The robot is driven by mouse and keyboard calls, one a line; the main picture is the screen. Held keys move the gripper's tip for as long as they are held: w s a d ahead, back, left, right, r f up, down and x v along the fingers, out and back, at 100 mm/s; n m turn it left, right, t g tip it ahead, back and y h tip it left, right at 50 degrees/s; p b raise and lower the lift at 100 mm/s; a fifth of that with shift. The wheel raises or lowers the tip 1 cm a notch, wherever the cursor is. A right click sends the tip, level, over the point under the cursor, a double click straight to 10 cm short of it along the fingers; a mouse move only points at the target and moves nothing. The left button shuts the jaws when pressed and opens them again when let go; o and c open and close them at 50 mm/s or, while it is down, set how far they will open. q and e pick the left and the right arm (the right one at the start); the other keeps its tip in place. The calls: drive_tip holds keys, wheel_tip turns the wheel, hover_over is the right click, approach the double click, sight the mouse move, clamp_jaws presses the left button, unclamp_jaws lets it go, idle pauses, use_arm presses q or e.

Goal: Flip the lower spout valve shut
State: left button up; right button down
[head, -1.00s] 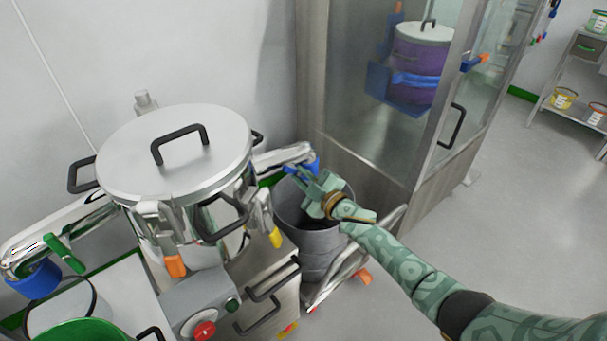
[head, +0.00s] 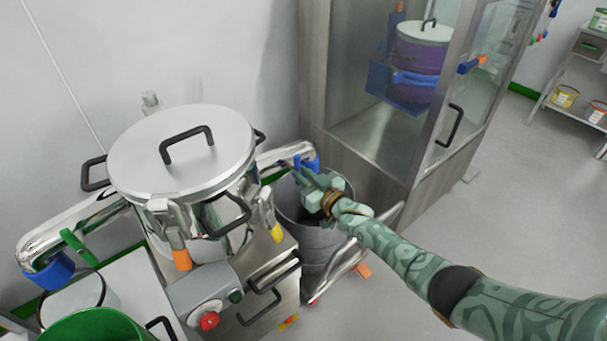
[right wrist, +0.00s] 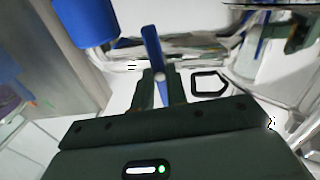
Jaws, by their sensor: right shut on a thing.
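A steel lidded vessel (head: 185,150) has a spout pipe on each side. The right spout (head: 285,155) ends in a blue collar (head: 312,163) over a grey bin (head: 290,205); its blue valve lever (head: 298,162) is small here. In the right wrist view the lever (right wrist: 152,48) stands up from between my fingers, beside the blue collar (right wrist: 95,22). The left spout (head: 70,225) has a green lever (head: 78,246) and a blue collar (head: 50,272). My left gripper is not in view.
A glass-fronted steel cabinet (head: 370,165) with a purple drum (head: 418,55) inside stands close behind the bin. A control box with a red knob (head: 209,321) and a green bucket (head: 95,325) are at the front left. The floor at right is clear.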

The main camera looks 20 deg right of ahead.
drive_tip(key=shift+m, duration=0.3)
idle(0.4)
drive_tip(key=c, duration=1.4)
unclamp_jaws()
use_arm(q)
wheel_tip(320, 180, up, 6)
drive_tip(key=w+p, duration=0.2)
drive_tip(key=p, duration=0.4)
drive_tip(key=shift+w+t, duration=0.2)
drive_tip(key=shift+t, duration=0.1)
use_arm(e)
drive_tip(key=v, duration=1.6)
drive_tip(key=shift+s, duration=0.2)
